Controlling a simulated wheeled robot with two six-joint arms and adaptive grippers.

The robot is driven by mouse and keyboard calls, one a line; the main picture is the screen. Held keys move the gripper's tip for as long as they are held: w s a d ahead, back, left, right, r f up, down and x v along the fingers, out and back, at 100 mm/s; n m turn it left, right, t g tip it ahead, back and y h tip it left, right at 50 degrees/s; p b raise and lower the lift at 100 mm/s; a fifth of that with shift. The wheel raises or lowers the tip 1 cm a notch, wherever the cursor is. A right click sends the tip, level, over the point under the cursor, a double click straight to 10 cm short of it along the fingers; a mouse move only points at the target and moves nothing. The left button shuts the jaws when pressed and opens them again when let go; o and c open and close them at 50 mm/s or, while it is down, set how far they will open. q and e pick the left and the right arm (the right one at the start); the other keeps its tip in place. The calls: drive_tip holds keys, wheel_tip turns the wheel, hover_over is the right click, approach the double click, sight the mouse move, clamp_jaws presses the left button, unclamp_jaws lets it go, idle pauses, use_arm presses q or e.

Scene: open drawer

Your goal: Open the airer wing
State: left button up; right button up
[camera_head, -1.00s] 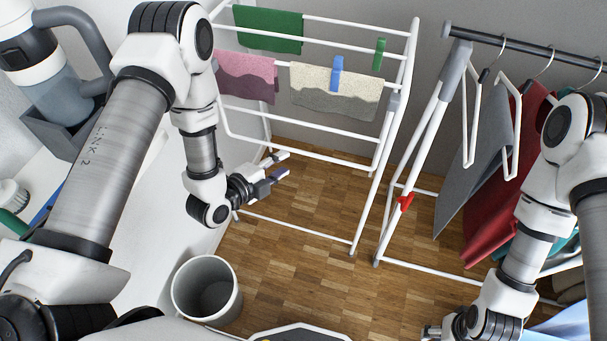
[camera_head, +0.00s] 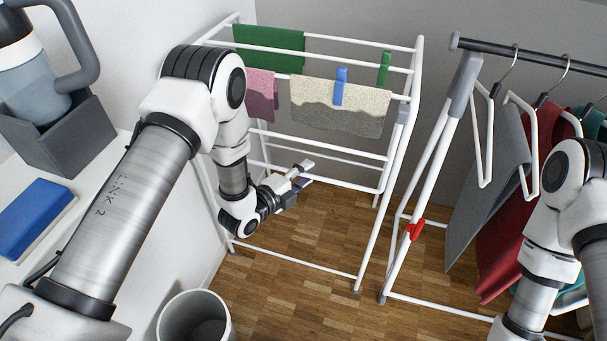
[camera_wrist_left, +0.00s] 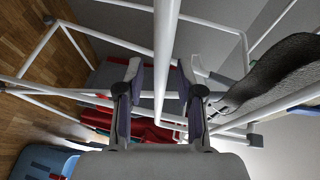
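The white airer (camera_head: 413,75) stands against the wall, cloths over its upper rails. Lower white rails (camera_head: 345,152) hang across its near side; which belong to the wing is hard to tell. My left gripper (camera_head: 306,173) is open at the airer's near side, below the hanging cloths, by the lower rails. In the left wrist view, the two fingers (camera_wrist_left: 160,82) are spread, with a white bar (camera_wrist_left: 165,45) showing between them; contact cannot be made out. My right arm is at the right edge, its gripper out of frame.
A clothes rack (camera_head: 462,85) with hangers and garments stands right of the airer. A grey bin (camera_head: 166,318) is on the floor below my left arm. A counter at the left holds a blue sponge-like block (camera_head: 35,215). Wooden floor between is clear.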

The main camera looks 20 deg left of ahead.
use_arm(q)
clamp_jaws()
drive_tip(key=shift+s, duration=0.1)
drive_tip(key=shift+s+r+g+p, duration=0.15)
drive_tip(key=shift+s+g+p, duration=0.2)
drive_tip(key=shift+p, duration=0.25)
drive_tip(key=s+r+n+g+y+p, duration=0.1)
drive_tip(key=s+r+g+p, duration=0.25)
drive_tip(key=s+p, duration=0.65)
drive_tip(key=s+r+n+g+p, duration=0.1)
drive_tip(key=s+r+g+p, duration=0.3)
drive_tip(key=r+p, duration=0.5)
drive_tip(key=s+r+n+g+y+p, duration=0.1)
drive_tip(key=s+r+g+p, duration=0.3)
drive_tip(key=s+r+p, duration=0.4)
wheel_tip(320, 180, up, 2)
drive_tip(key=p, duration=0.4)
drive_tip(key=shift+a+r+g, duration=0.25)
drive_tip(key=shift+a+g, duration=0.05)
drive_tip(key=shift+a, duration=0.1)
